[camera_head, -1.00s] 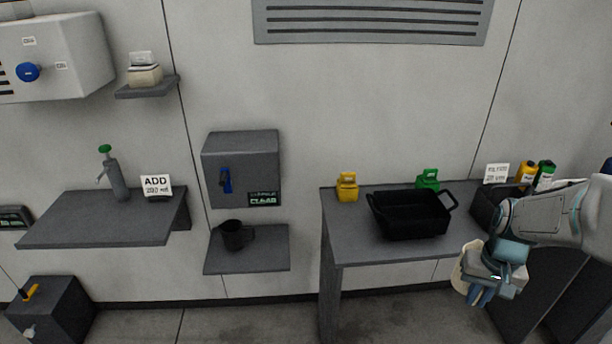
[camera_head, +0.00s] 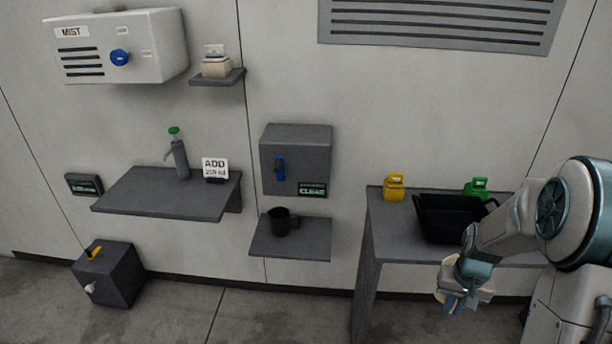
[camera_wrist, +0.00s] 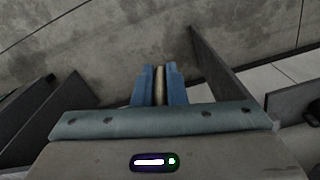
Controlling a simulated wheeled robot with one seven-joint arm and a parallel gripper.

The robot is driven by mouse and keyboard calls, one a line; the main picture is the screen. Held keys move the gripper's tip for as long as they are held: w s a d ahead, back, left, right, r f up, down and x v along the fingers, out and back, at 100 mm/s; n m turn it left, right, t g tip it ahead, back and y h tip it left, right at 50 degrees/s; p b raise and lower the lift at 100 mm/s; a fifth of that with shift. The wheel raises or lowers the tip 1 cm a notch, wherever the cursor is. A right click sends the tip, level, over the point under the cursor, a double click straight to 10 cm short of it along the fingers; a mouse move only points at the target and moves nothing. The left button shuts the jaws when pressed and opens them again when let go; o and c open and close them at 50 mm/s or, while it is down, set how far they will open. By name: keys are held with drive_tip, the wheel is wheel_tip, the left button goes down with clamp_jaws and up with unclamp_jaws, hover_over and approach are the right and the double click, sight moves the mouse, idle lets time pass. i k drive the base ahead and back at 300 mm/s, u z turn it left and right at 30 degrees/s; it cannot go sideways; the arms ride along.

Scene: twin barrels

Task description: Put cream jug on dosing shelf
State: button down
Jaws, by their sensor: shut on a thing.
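My gripper (camera_head: 458,301) is shut on the cream jug (camera_head: 440,291), in front of the work table at the lower right. Most of the jug is hidden behind the blue fingers. In the wrist view, a thin cream strip of the jug (camera_wrist: 160,84) shows between the two fingers (camera_wrist: 160,92). A grey wall shelf, which I take for the dosing shelf (camera_head: 145,192), is far to the left of my gripper. It bears a grey pump bottle with a green top (camera_head: 179,157) and an "ADD" card (camera_head: 215,168); its front and left part are bare.
A dark mug (camera_head: 281,223) stands on a lower shelf (camera_head: 262,247) below a grey box (camera_head: 297,157). The table (camera_head: 385,235) bears a black crate (camera_head: 448,222), a yellow jug (camera_head: 394,188) and a green jug (camera_head: 476,187). A dark floor box (camera_head: 115,277) stands below the dosing shelf.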

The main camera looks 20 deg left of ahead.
sight(172, 195)
drive_tip(key=u, duration=3.25)
drive_tip(key=i, duration=3.6)
drive_tip(key=z, duration=3.3)
